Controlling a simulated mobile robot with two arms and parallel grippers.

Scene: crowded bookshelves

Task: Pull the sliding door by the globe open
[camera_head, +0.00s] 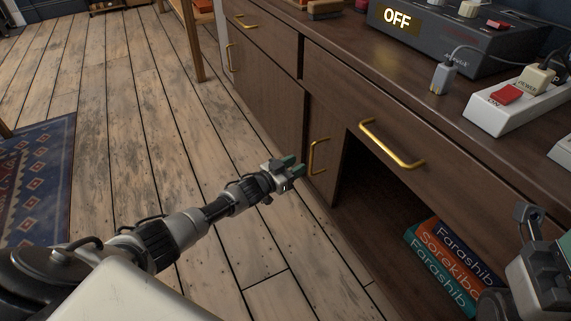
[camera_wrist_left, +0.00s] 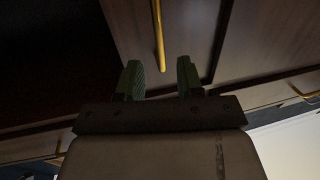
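The dark wood cabinet has a door panel (camera_head: 324,122) beside an open compartment, with an upright brass handle (camera_head: 319,157) on it. My left gripper (camera_head: 298,168) is just left of this handle, with its green fingers pointing toward it. In the left wrist view the two fingers (camera_wrist_left: 160,79) are apart with nothing between their tips. A brass handle (camera_wrist_left: 158,38) shows just beyond them, lined up with the gap. No contact is visible. My right gripper (camera_head: 541,255) is at the lower right edge, partly cut off; its opening is unclear. No globe is in view.
The open compartment holds several stacked books (camera_head: 450,262). A drawer handle (camera_head: 392,146) juts out above it. The cabinet top carries a grey box (camera_head: 450,40) reading OFF and a white power strip (camera_head: 518,100).

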